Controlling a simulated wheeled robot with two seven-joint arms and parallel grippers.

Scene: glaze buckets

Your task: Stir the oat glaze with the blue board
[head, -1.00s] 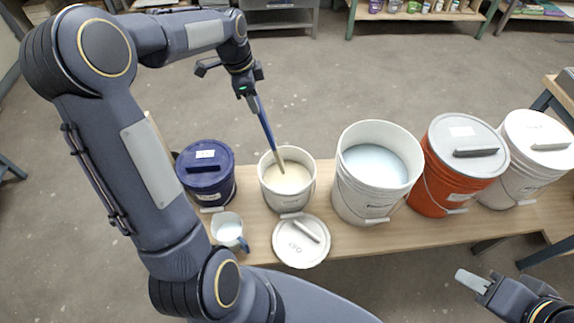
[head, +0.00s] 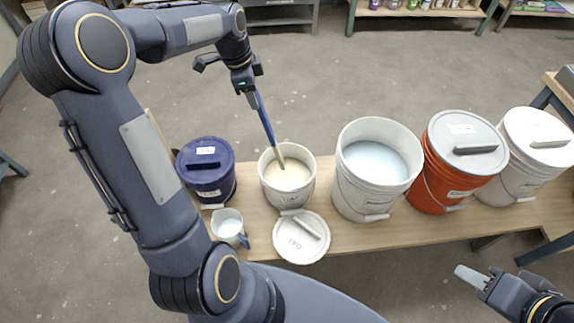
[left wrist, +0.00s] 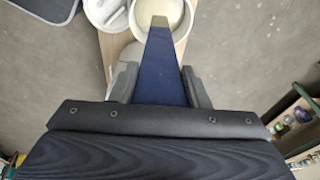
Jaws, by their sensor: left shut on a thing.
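My left gripper (head: 248,92) is shut on the blue board (head: 265,118) and holds it tilted above the bench. The board's pale lower end dips into cream glaze in a small white bucket (head: 288,195), the oat glaze. In the left wrist view the board (left wrist: 161,75) runs from between the fingers to the bucket (left wrist: 182,30). A white lid with a handle (head: 290,248), labelled OAT, lies in front of that bucket. My right gripper (head: 478,279) is at the lower right, away from the bench and apparently empty; its finger gap is unclear.
On the wooden bench (head: 385,233) stand a lidded dark blue bucket (head: 208,175), an open white bucket of pale blue glaze (head: 350,190), a lidded orange bucket (head: 432,185) and a lidded white bucket (head: 500,180). A jug (head: 228,228) stands at the front left.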

